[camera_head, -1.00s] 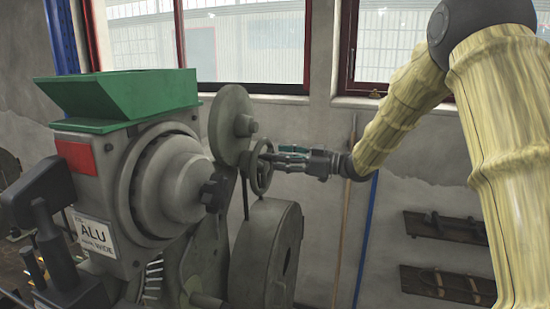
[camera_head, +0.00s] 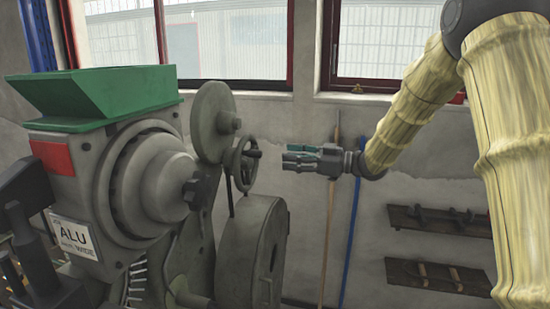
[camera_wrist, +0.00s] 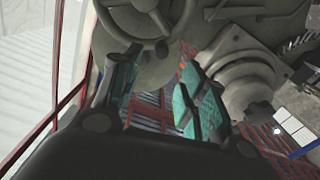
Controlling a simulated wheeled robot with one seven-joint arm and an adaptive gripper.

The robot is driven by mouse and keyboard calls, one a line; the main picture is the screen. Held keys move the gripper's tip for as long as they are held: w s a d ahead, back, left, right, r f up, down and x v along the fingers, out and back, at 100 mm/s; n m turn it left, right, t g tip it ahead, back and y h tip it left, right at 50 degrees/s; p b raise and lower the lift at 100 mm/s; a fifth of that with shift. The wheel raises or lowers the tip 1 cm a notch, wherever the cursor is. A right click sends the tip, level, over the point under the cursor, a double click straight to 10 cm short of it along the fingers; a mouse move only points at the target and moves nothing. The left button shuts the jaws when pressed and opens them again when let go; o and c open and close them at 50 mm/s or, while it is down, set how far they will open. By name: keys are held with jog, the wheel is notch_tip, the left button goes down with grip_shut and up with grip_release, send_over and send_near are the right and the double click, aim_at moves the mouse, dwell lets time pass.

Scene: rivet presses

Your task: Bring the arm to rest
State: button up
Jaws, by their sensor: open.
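My gripper (camera_head: 298,158) is open and empty in the head view, in the air to the right of the press. It points left toward the press's small handwheel (camera_head: 246,163), with a clear gap between them. In the wrist view my gripper (camera_wrist: 160,85) shows its two finger pads apart with nothing between them. The handwheel also shows in the wrist view (camera_wrist: 150,12), at the top, beyond the fingers. My arm comes down from the upper right in its yellowish cover.
The grey rivet press (camera_head: 165,190) with a green hopper (camera_head: 95,95) and an ALU label (camera_head: 73,234) fills the left. Wall racks (camera_head: 440,232) hang at the right. A wooden pole (camera_head: 328,240) and a blue pole (camera_head: 350,240) lean on the wall behind my gripper.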

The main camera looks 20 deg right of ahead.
jog(key=s+a+f+m+t+h+b, duration=0.1)
jog(key=a+f+m+h, duration=0.15)
jog(key=f, duration=1.05)
jog(key=a+f+m+t+h+b, duration=0.1)
jog(key=a+f+m+h, duration=0.2)
jog(key=f, duration=1)
jog(key=s+f+m+g+h+b, duration=0.1)
jog(key=s+f+m+h, duration=0.1)
jog(key=s+f, duration=0.35)
jog(key=s+f+m+h, duration=0.1)
jog(key=s+f+m, duration=0.1)
jog(key=f, duration=0.7)
jog(key=s+f+m+g+h+b, duration=0.1)
jog(key=s+f+h, duration=0.1)
jog(key=s+f, duration=0.35)
jog(key=s+a+f+m+g+h, duration=0.1)
jog(key=s+f+m+g+h, duration=0.15)
jog(key=s+f, duration=0.75)
jog(key=s+f+g+h+b, duration=0.1)
jog(key=s+f+g, duration=0.2)
jog(key=s, duration=1.1)
jog(key=s+f+g+h+b, duration=0.1)
jog(key=s+f+g, duration=0.3)
jog(key=s+f, duration=0.4)
jog(key=s, duration=0.6)
jog(key=shift+s+f+m, duration=0.25)
jog(key=shift+f+m, duration=0.05)
jog(key=shift+m, duration=0.1)
jog(key=shift+a, duration=0.1)
